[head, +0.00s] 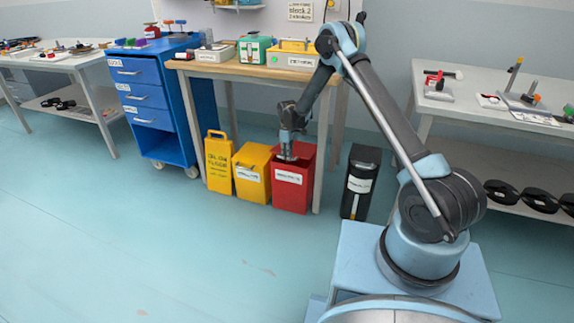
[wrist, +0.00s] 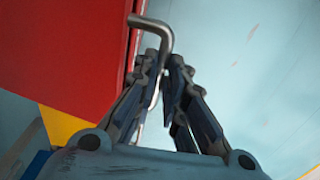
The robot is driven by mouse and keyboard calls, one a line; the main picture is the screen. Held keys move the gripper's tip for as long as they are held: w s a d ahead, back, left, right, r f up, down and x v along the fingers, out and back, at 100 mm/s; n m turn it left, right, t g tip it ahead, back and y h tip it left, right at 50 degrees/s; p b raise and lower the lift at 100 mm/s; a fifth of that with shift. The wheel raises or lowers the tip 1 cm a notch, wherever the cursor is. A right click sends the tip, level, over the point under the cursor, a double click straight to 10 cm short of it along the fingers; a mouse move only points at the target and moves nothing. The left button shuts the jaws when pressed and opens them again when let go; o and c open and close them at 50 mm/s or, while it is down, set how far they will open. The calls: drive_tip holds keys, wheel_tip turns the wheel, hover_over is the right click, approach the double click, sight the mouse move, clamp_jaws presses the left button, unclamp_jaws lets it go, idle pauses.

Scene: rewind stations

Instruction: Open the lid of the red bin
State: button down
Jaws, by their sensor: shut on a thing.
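The red bin (head: 291,192) stands on the floor under the wooden bench in the head view, with a white label on its front. My gripper (head: 288,157) points down at its top front edge. In the wrist view a red panel of the bin (wrist: 65,55) fills the upper left, and a bent grey metal handle (wrist: 152,24) sticks out from its edge. My gripper (wrist: 165,62) has its fingers close together with the handle running down between them. My gripper partly hides the bin's top in the head view, and I cannot tell the lid's exact angle.
A yellow bin (head: 252,180) stands close on the red bin's left, with a yellow floor sign (head: 219,165) beyond it. A black bin (head: 360,183) stands to the right, past a leg of the wooden bench (head: 225,69). The floor in front (head: 180,250) is clear.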

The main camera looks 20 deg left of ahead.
drive_tip(key=r, duration=0.1)
drive_tip(key=w+r, duration=0.1)
drive_tip(key=r, duration=0.1)
drive_tip(key=w+r, duration=0.1)
drive_tip(key=shift+d+r, duration=0.1)
drive_tip(key=shift+r, duration=0.05)
